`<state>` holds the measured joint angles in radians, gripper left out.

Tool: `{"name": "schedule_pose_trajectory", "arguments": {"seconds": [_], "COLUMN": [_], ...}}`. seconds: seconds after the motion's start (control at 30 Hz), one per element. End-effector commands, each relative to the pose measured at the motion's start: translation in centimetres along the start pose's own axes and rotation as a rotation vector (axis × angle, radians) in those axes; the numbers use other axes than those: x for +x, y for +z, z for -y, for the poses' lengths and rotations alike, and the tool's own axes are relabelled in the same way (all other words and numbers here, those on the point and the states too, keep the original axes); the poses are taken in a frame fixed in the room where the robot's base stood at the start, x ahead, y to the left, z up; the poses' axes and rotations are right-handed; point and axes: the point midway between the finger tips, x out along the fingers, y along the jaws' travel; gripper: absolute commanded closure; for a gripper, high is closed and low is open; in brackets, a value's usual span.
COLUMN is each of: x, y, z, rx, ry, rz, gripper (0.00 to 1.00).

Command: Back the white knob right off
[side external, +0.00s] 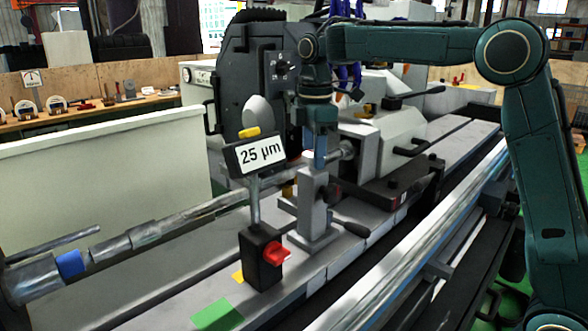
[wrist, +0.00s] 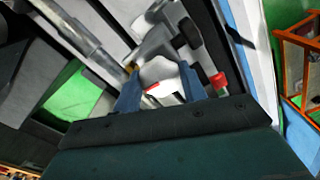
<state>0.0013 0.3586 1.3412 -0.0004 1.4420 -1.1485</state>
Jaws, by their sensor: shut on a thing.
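My gripper (side external: 320,150) points straight down over a grey upright post (side external: 313,195) on the machine table. Its blue fingers are shut at the top of that post. In the wrist view the fingers of my gripper (wrist: 160,92) stand on both sides of a white rounded knob (wrist: 160,70), close against it. How far the knob is screwed in cannot be told.
A gauge display reading 25 µm (side external: 261,154) stands close to the left of my gripper, on a black base (side external: 262,250) with a red knob (side external: 275,254). A long shiny bar (side external: 190,213) runs behind it. A black lever (side external: 350,226) sticks out at the post's foot.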

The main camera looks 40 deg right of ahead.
Motion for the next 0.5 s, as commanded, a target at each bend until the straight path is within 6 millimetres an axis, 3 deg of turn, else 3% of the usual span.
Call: {"name": "schedule_pose_trajectory", "arguments": {"seconds": [0.13, 0.17, 0.27, 0.5], "x": [-0.01, -0.01, -0.01, -0.01], "y": [0.01, 0.01, 0.01, 0.0], "z": [-0.02, -0.02, -0.02, -0.01], "rx": [-0.056, -0.062, -0.059, -0.058], "ry": [0.001, 0.001, 0.001, 0.0], "rz": [0.0, 0.0, 0.0, 0.0], "gripper": [0.77, 0.57, 0.4, 0.4]}}
